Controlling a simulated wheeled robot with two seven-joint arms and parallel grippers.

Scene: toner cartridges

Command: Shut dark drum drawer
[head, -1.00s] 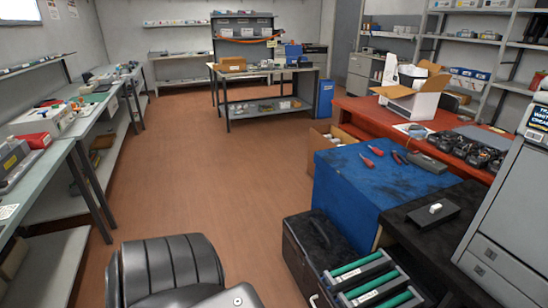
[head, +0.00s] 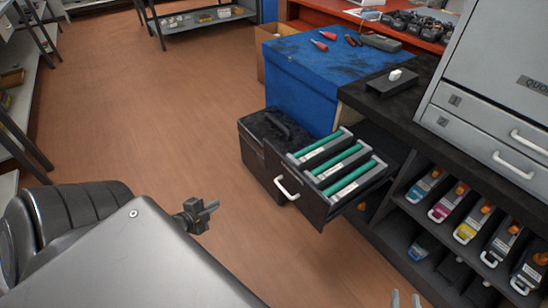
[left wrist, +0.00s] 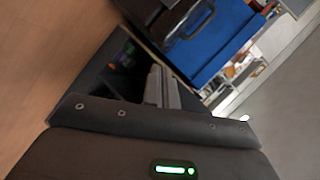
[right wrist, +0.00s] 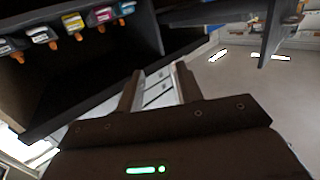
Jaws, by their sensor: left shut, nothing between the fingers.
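The dark drum drawer (head: 318,207) stands pulled out from the black cabinet in the head view. It holds several green drums (head: 345,157) in grey frames and has a white bar handle (head: 287,188) on its front. My left gripper (head: 211,211) is shut and empty, left of the drawer and apart from its handle. Its closed fingers also show in the left wrist view (left wrist: 158,84). My right gripper (head: 405,299) shows only its fingertips at the bottom edge of the head view. In the right wrist view (right wrist: 157,80) its fingers are apart with nothing between them.
A black case (head: 263,137) stands on the floor behind the drawer, beside a blue-covered block (head: 300,90). Coloured toner cartridges (head: 448,203) sit on the cabinet shelf at right. A grey printer (head: 480,124) stands above. The floor left of the drawer is clear.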

